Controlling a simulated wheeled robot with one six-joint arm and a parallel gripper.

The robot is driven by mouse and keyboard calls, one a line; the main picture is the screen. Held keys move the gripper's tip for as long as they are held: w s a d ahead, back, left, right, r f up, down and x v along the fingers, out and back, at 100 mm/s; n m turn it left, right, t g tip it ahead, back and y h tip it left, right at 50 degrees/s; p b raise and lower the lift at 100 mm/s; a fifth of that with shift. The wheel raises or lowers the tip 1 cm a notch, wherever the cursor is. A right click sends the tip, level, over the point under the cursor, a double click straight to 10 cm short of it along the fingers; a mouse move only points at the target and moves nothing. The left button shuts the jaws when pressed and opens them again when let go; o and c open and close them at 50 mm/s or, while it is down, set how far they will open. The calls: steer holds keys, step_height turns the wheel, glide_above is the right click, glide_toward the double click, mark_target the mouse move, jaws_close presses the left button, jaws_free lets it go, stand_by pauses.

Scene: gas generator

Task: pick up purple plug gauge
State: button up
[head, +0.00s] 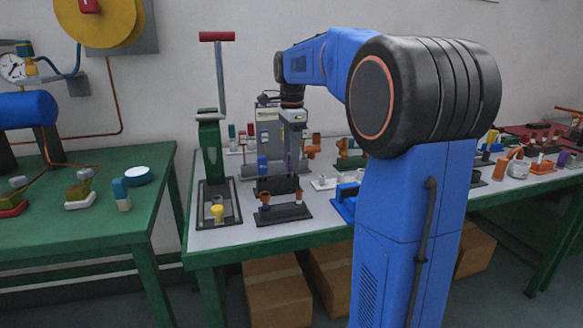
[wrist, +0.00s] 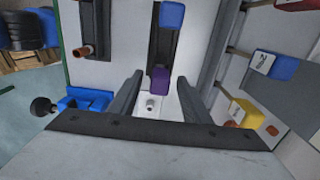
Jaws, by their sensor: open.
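The purple plug gauge (wrist: 159,79) shows in the wrist view between the two fingertips of my gripper (wrist: 159,86). It stands at the end of a dark stand (wrist: 158,47), with gaps to both fingers. In the head view my gripper (head: 293,128) points down over the grey worktable, and a small purple piece (head: 289,160) shows just below it. My gripper is open and holds nothing. The lower part of the gauge is hard to make out.
A blue block (wrist: 171,15) sits on the same dark stand. A small white fitting with a metal tip (wrist: 151,104) lies near the gauge. A blue holder (wrist: 85,99) and a yellow block (wrist: 246,113) are to the sides. A green press (head: 211,150) stands left on the table.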

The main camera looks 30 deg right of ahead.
steer(key=shift+f, duration=0.45)
steer(key=c, duration=1)
steer(key=shift+o, duration=0.2)
